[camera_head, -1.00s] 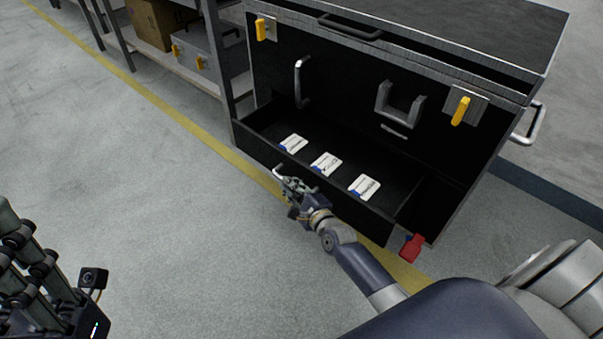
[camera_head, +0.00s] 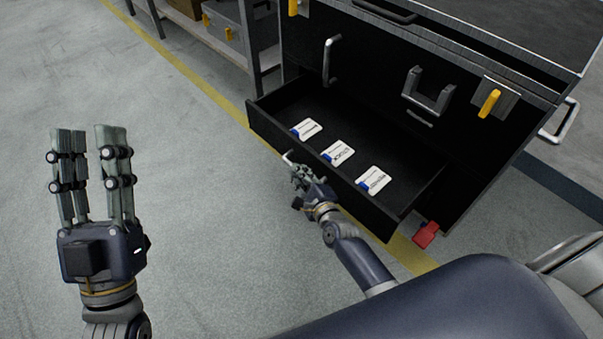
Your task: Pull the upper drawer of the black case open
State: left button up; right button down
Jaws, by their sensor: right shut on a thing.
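The black case (camera_head: 460,145) stands at the right with a black drawer (camera_head: 368,208) pulled out of its front, low on the case. Several white cards with blue marks, such as the middle card (camera_head: 337,153), lie in a row inside the drawer. My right gripper (camera_head: 300,176) is at the drawer's front, its fingers shut around the light metal drawer handle (camera_head: 289,157), which they partly hide. My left gripper (camera_head: 92,145) is open and empty over the floor at the left, fingers pointing up in the picture, well away from the case.
A grey metal shelf (camera_head: 254,60) with boxes stands left of the case. Yellow latches, such as one (camera_head: 489,103), and a side handle (camera_head: 560,120) stick out from the case. A red tab (camera_head: 426,235) is at its lower corner. The floor (camera_head: 190,200) at the left is clear.

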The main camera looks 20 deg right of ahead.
jog(key=c, duration=1.9)
grip_release()
jog(key=shift+s, duration=0.1)
jog(key=v, duration=1.2)
